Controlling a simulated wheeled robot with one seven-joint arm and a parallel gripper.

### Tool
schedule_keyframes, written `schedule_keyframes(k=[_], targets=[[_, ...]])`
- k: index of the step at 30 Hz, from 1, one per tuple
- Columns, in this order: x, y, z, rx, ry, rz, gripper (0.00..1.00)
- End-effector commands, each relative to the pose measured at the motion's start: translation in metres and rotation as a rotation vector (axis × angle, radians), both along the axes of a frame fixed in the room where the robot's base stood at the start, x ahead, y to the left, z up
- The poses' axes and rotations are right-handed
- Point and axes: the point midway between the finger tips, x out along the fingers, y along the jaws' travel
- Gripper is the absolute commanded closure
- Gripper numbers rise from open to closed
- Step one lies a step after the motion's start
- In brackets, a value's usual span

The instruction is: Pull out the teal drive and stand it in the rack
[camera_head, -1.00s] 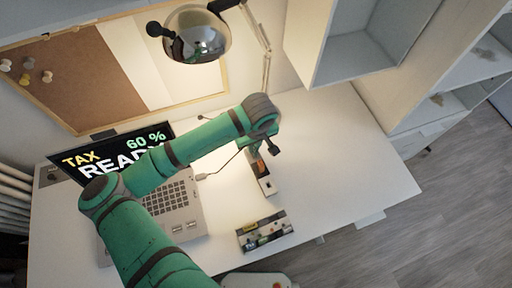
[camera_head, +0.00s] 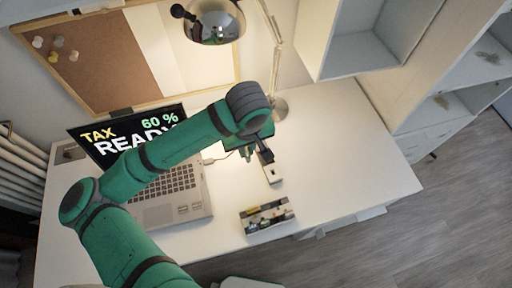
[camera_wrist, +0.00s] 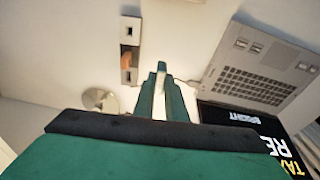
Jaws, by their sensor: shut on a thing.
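In the head view my gripper (camera_head: 247,152) hangs just left of the white hub (camera_head: 272,174), partly hidden by my wrist. The hub also shows in the wrist view (camera_wrist: 129,28), with dark ports and an orange-brown piece on it, apart from my fingertips. The rack (camera_head: 267,215), a pale slotted block with dark, yellow and greenish parts, stands near the desk's front edge.
An open laptop (camera_head: 180,190) lies left of the hub, its screen reading "TAX READY 60 %". A cable runs beside it. A desk lamp (camera_head: 215,25) stands behind. The desk (camera_head: 350,150) is clear on the right. Shelves (camera_head: 365,40) rise at the back right.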

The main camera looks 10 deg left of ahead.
Motion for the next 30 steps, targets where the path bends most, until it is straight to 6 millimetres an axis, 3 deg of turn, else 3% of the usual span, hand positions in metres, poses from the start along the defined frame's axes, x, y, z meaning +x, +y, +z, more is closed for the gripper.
schedule_keyframes(k=[30], targets=[[-0.008,0.006,0.036,0.001,0.0,0.007,1.0]])
